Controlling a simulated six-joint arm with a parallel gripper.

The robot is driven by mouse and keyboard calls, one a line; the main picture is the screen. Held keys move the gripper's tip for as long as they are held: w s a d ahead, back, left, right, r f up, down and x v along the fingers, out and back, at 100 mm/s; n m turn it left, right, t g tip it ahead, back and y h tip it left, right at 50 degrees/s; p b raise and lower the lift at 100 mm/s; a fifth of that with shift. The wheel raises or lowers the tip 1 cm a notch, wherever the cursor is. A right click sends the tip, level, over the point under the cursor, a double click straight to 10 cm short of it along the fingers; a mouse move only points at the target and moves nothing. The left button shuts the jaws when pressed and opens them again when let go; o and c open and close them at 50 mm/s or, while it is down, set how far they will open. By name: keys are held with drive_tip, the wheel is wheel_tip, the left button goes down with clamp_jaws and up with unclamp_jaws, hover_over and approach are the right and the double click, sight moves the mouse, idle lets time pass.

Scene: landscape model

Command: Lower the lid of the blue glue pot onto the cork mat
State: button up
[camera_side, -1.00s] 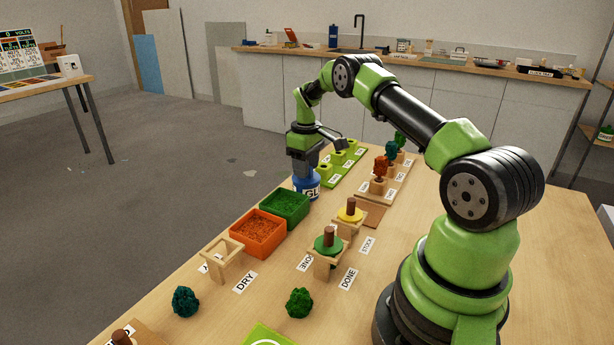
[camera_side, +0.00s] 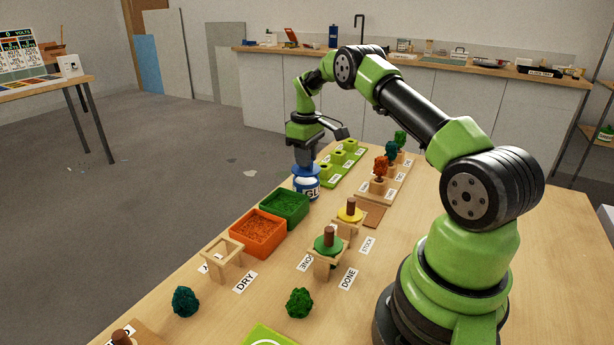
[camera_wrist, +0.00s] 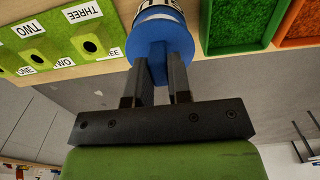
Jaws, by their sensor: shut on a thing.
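The blue glue pot (camera_side: 308,190), with a white label reading "GL", stands at the table's left edge. Its blue lid (camera_side: 306,171) is just above it, with a pale band of the pot showing between them. My gripper (camera_side: 306,162) is over the pot, pointing down and shut on the lid's knob. In the wrist view, my gripper (camera_wrist: 158,85) has both fingers around the blue knob, with the lid (camera_wrist: 158,35) beyond it and part of the pot (camera_wrist: 160,6) behind. A flat brown square, apparently the cork mat (camera_side: 373,215), lies to the right, near the "STOCK" label.
A green tray (camera_side: 285,206) and an orange tray (camera_side: 258,232) stand in front of the pot. A green numbered block (camera_side: 341,165) is behind it. Wooden stands with a yellow disc (camera_side: 350,214) and a green disc (camera_side: 328,243) stand before the mat. Small trees (camera_side: 381,168) stand behind it.

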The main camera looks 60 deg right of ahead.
drive_tip(key=shift+r, duration=1.55)
drive_tip(key=s+f, duration=0.1)
drive_tip(key=s, duration=0.4)
drive_tip(key=s+f, duration=0.2)
drive_tip(key=s, duration=0.3)
drive_tip(key=s+f, duration=0.1)
drive_tip(key=s, duration=0.5)
drive_tip(key=shift+f, duration=2.95)
